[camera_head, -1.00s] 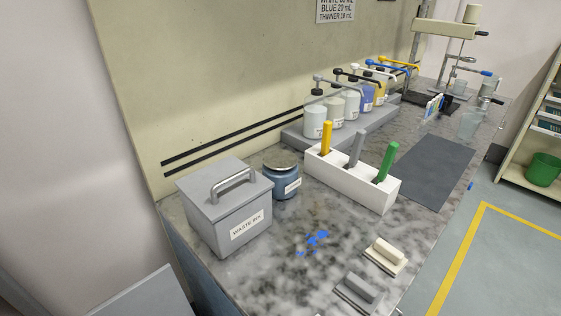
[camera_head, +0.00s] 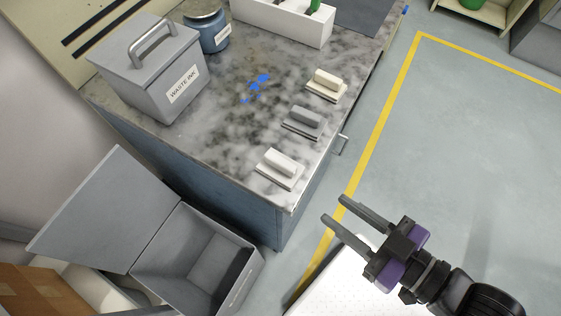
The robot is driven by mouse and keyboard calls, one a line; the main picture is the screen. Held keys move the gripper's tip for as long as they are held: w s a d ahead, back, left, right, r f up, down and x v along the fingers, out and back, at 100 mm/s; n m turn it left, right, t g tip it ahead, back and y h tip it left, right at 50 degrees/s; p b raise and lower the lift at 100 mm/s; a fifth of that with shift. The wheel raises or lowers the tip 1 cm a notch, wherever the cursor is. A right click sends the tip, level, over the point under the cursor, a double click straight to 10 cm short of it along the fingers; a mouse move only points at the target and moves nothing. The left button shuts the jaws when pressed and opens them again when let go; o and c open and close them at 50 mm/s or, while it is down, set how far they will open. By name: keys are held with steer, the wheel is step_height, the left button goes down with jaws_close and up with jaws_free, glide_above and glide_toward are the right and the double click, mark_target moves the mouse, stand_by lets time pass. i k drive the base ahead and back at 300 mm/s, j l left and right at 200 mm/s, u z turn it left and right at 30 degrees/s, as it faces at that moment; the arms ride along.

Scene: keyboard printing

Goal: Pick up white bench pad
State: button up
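The white bench pad (camera_head: 280,168) lies on the marble-look bench top near its front corner, with its block-shaped handle facing up. A grey pad (camera_head: 303,122) and a cream pad (camera_head: 326,85) lie behind it in a row along the right edge. My gripper (camera_head: 332,208) is open and empty, with its two fingers apart. It is to the lower right of the white pad in the picture, off the bench edge and not touching it.
A waste ink box (camera_head: 150,70) and a blue jar (camera_head: 207,31) stand at the back left. Blue spill spots (camera_head: 258,86) lie mid-bench. An open grey bin (camera_head: 196,258) stands on the floor at lower left. A drawer handle (camera_head: 342,145) juts from the bench side.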

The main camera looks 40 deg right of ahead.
mark_target(280, 165)
steer(key=l, duration=0.5)
steer(key=l+u, duration=0.1)
steer(key=u, duration=0.7)
steer(key=l+u, duration=0.15)
steer(key=u, duration=0.2)
steer(key=l+u, duration=0.1)
steer(key=u, duration=0.3)
